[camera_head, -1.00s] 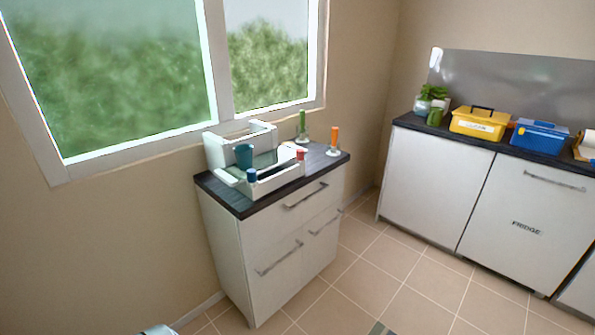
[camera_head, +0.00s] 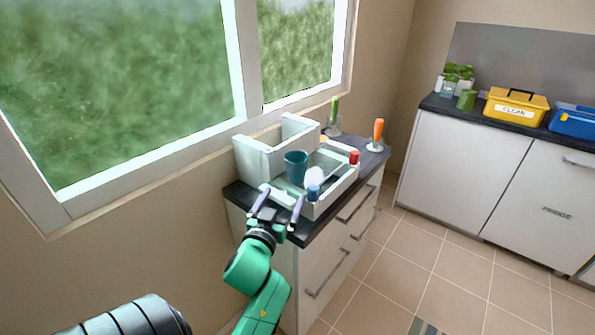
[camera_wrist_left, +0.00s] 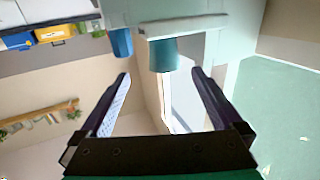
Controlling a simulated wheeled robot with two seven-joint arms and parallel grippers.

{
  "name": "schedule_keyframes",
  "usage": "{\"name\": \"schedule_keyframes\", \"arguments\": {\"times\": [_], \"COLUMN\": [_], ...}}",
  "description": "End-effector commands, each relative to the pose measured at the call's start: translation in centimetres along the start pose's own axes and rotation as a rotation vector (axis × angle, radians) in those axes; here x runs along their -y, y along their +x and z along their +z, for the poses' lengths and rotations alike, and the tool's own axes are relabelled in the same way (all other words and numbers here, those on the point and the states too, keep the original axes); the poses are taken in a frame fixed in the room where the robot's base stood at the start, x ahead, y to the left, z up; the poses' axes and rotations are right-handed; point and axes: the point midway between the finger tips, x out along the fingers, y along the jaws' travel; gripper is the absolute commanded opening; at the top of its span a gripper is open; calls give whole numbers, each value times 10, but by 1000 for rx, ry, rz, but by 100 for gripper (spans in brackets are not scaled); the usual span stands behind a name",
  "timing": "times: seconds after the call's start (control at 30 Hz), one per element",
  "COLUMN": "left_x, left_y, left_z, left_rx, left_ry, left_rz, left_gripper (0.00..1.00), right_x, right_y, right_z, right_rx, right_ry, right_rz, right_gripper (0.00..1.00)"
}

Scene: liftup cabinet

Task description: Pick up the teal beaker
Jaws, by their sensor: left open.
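The teal beaker (camera_head: 296,167) stands upright in the white lift-up cabinet (camera_head: 258,165) on the dark counter. Its lower part is hidden behind the cabinet's front edge. My left gripper (camera_head: 280,198) is open and empty, in front of the cabinet and short of the beaker. In the left wrist view the beaker (camera_wrist_left: 164,54) shows beyond and between the open fingers (camera_wrist_left: 160,82), partly covered by a pale bar. My right gripper is not in view.
A blue-capped item (camera_head: 314,191) and a red-capped item (camera_head: 354,157) are at the cabinet's front. The window (camera_head: 120,90) is behind at left.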

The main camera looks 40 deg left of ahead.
Motion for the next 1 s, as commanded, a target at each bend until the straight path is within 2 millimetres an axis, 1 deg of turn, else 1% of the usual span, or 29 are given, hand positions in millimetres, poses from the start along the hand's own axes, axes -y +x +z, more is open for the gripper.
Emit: {"name": "schedule_keyframes", "arguments": {"times": [0.07,0.13,0.3,0.4,0.47,0.57,0.67,0.7,0.8,1.0], "left_x": [0,0,0,0,0,2,5,4,4,4], "left_y": [9,24,70,87,94,108,127,135,144,145], "left_z": [-6,-8,-8,-6,-6,-8,-9,-7,-6,-5], "left_rx": [-20,-22,-19,-18,-17,-16,-16,-16,-15,-15], "left_ry": [-1,1,0,-1,0,0,-1,-1,-2,-1], "left_rz": [4,4,3,4,3,3,3,3,3,4], "left_gripper": [100,100,100,100,100,100,100,100,100,100], "right_x": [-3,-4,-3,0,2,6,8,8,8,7], "right_y": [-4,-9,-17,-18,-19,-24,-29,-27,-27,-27], "right_z": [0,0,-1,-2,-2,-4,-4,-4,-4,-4], "right_rx": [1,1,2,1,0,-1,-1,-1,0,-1], "right_ry": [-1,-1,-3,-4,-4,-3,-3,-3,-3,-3], "right_rz": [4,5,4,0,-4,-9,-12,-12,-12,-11], "right_gripper": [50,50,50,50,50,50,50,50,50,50]}}
